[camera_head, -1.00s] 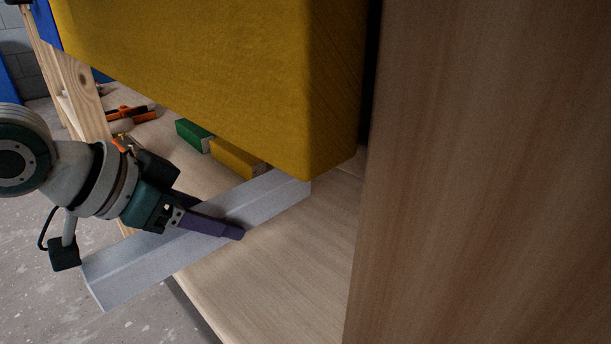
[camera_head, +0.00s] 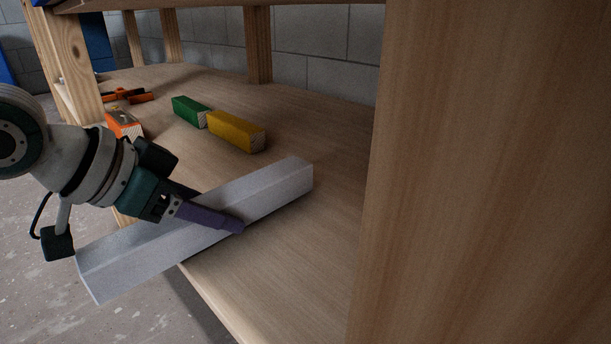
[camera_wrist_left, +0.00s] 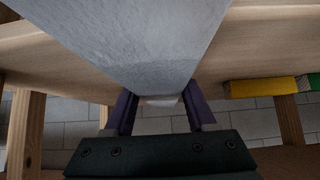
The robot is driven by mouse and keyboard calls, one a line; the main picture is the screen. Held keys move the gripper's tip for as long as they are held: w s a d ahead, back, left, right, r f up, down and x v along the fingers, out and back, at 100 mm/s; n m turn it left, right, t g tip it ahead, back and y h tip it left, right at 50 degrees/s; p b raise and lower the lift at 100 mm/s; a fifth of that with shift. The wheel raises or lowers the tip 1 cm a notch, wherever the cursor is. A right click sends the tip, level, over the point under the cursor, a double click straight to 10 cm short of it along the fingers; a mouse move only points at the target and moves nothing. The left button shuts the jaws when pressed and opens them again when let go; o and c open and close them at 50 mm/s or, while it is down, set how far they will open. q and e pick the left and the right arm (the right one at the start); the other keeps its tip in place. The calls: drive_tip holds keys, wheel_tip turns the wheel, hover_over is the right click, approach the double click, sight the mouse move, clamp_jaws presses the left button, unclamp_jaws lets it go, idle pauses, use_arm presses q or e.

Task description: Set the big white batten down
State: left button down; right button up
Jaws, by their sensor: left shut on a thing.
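The big white batten (camera_head: 275,192) lies across the front edge of a wooden shelf board (camera_head: 310,250). Its right end is over the board and its left end sticks out over the floor. I cannot tell whether it touches the board. My left gripper (camera_head: 218,217) is shut on the white batten near its middle, with purple fingers. In the left wrist view the batten (camera_wrist_left: 130,40) runs between the fingers of the gripper (camera_wrist_left: 160,103). My right gripper is not in view.
A green batten (camera_head: 190,112) and a yellow batten (camera_head: 237,131) lie farther back on the board. Orange-and-black tools (camera_head: 128,96) and an orange item (camera_head: 124,124) lie at the left. A wooden upright (camera_head: 490,170) fills the right side. The board between is clear.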

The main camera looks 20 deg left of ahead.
sight(151, 228)
use_arm(q)
drive_tip(key=shift+f, duration=0.55)
drive_tip(key=shift+c, duration=0.7)
unclamp_jaws()
drive_tip(key=p+v, duration=0.8)
drive_tip(key=v, duration=0.2)
drive_tip(key=shift+s, duration=0.1)
